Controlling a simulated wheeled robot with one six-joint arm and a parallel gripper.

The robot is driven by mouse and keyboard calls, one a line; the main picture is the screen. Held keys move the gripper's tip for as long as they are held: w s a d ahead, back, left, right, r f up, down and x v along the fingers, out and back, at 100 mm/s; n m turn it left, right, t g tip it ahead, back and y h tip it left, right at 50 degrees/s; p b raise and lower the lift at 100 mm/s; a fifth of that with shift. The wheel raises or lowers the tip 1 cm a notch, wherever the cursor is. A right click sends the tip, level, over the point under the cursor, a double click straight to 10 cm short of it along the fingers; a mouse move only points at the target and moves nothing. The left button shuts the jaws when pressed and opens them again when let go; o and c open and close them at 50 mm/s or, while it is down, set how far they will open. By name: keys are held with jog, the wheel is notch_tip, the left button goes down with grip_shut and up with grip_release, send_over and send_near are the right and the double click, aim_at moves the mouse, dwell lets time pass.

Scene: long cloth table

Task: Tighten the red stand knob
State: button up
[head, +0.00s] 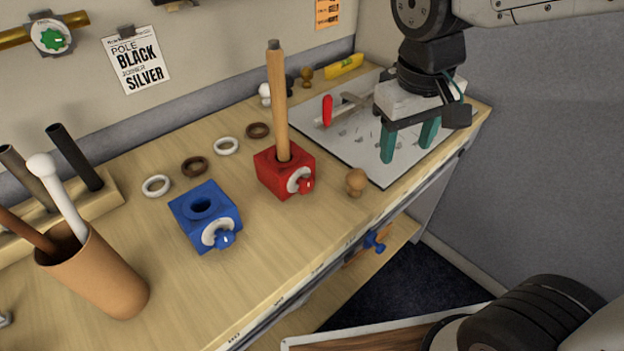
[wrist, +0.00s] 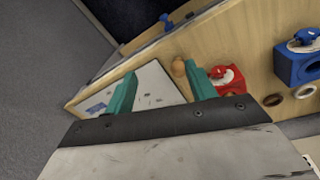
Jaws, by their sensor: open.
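The red stand (head: 272,172) is a block on the wooden table with a wooden pole (head: 279,105) upright in its top. The red stand knob (head: 306,185) sits on a white disc on the block's front right face. My gripper (head: 408,145) has teal fingers, is open and empty, and hangs over the grey mat to the right of the red stand, apart from it. In the wrist view my fingertips (wrist: 160,82) are spread, and the red stand (wrist: 228,80) shows just beyond the right finger, partly hidden by it.
A blue stand (head: 197,212) with a blue knob stands left of the red one. A wooden ball finial (head: 356,181) lies between the red stand and the mat (head: 375,172). Several rings lie behind the stands. A brown cup (head: 105,275) holds rods at the left. A red-handled tool (head: 327,110) lies on the mat.

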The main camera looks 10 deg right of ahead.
jog(key=w+a+f+n, duration=0.2)
jog(key=w+a+f, duration=0.25)
jog(key=a, duration=0.25)
jog(key=n, duration=0.2)
send_over(306, 182)
jog(key=s, duration=0.1)
notch_tip(306, 182, down, 4)
jog(key=shift+a+f+h, duration=0.4)
jog(key=shift+a+f, duration=0.1)
jog(key=shift+a, duration=0.05)
jog(key=f, duration=0.5)
jog(key=w+d+f, duration=0.1)
jog(key=f, duration=0.1)
jog(key=shift+d+f, duration=0.1)
jog(key=shift+f, duration=0.05)
jog(key=c, duration=1)
